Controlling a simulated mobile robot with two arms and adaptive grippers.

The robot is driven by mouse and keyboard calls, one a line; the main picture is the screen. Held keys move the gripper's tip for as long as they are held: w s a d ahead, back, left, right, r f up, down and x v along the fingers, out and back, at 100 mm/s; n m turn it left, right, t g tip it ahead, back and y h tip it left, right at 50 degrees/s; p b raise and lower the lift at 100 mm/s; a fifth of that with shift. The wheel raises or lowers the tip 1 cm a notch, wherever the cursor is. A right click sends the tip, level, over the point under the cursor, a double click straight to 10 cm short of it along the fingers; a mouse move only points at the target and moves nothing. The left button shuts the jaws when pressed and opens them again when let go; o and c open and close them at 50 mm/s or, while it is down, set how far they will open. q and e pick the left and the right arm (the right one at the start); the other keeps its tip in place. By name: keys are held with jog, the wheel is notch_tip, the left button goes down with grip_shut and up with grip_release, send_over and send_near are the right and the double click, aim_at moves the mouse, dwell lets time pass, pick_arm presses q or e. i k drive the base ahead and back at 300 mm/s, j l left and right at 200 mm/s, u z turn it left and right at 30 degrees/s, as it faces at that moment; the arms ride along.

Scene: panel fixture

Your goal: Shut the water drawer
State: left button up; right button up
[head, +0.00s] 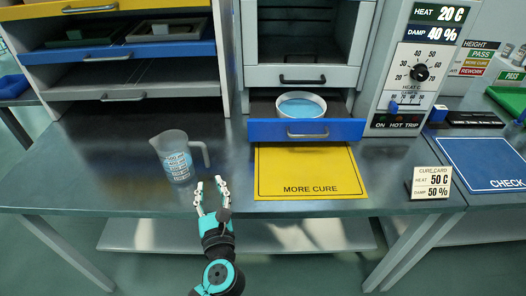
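The water drawer (305,130) has a blue front with a metal handle and stands pulled out below the grey cabinet. A white round pan of blue water (301,106) sits inside it. My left gripper (209,186) is open and empty, in front of and to the left of the drawer, near the table's front edge. It is apart from the drawer and from the jug. My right gripper is not in view.
A clear measuring jug (175,156) stands left of the drawer, close to my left gripper. A yellow MORE CURE mat (310,170) lies below the drawer front. A cure card (430,183) stands at right. Shelves (120,75) are at left.

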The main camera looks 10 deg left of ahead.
aim_at(296, 116)
jog(key=i+z, duration=0.35)
jog(key=i+j+z, duration=0.15)
jog(key=z, duration=0.2)
